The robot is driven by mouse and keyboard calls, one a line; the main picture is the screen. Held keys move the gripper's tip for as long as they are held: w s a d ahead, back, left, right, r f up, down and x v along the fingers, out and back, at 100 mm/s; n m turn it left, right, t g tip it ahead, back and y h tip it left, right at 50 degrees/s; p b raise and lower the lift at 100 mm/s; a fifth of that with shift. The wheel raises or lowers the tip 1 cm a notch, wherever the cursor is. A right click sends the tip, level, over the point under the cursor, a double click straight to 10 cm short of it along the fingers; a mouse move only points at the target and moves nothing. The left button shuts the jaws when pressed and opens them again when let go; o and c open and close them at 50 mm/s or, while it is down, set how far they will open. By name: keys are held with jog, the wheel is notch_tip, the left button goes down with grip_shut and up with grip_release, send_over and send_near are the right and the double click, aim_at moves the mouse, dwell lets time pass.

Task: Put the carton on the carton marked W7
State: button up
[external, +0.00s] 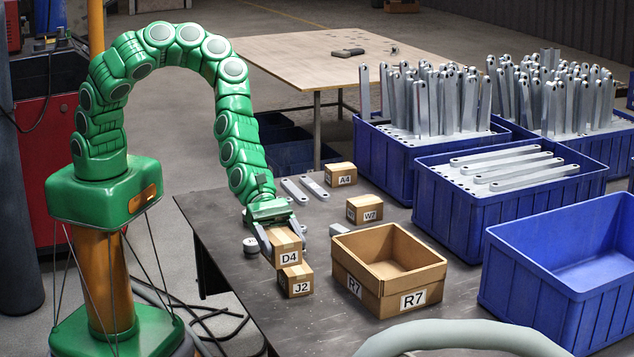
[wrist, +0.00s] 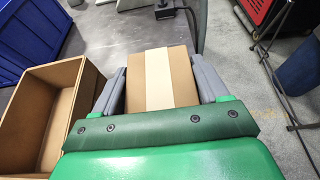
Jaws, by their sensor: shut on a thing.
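My gripper (external: 284,240) is shut on the carton marked D4 (external: 288,258), with a finger on each side. The held brown carton, with a pale tape strip, also shows in the wrist view (wrist: 160,78). A carton marked J2 (external: 296,281) is just in front of and below it in the external view; I cannot tell whether the two touch. The carton marked W7 (external: 365,210) stands on the dark table to the right of my gripper and farther back, with a clear top. The carton marked A4 (external: 341,175) stands behind W7.
An open cardboard box marked R7 (external: 415,301) stands right of J2, in front of W7. Two flat metal brackets (external: 303,188) lie left of A4. A small dark round thing (external: 251,245) is left of D4. Blue bins (external: 535,224), some with brackets, line the right.

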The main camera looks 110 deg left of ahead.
jog(key=a+r+n+t+y, duration=0.1)
jog(key=a+r+n+y, duration=0.15)
jog(key=a, duration=0.95)
jog(key=a+r+n+t+y, duration=0.1)
jog(key=a+r+n+t, duration=0.15)
jog(key=a, duration=1.05)
jog(key=s+a+n+y, duration=0.1)
jog(key=s+a+y, duration=0.1)
jog(key=s+a, duration=0.35)
jog(key=s+a+r+n+y, duration=0.1)
jog(key=s+a+y, duration=0.1)
jog(key=a, duration=0.7)
jog(key=s+a+n+y, duration=0.2)
jog(key=s+a, duration=0.2)
jog(key=a, duration=0.3)
send_over(358, 202)
jog(key=shift+w+f, duration=0.1)
jog(key=shift+f, duration=6.35)
jog(key=shift+f, duration=0.15)
jog(key=o, duration=1.2)
